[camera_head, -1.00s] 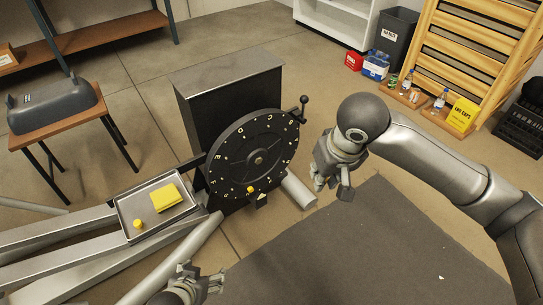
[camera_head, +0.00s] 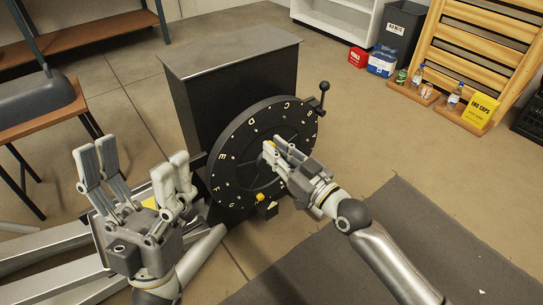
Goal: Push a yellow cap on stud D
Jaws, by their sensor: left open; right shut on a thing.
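Another yellow cap (camera_head: 260,197) shows at the wheel's lower edge. My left gripper (camera_head: 131,165) is open and empty left of the wheel, fingers up, hiding most of the tray. A bit of a yellow block (camera_head: 150,203) shows behind it.
The dark cabinet (camera_head: 235,75) stands behind the wheel, and a handle with a black knob (camera_head: 324,87) sticks out at its upper right. A brown table (camera_head: 40,115) is at left. A yellow "END CAPS" box (camera_head: 481,110) stands far right.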

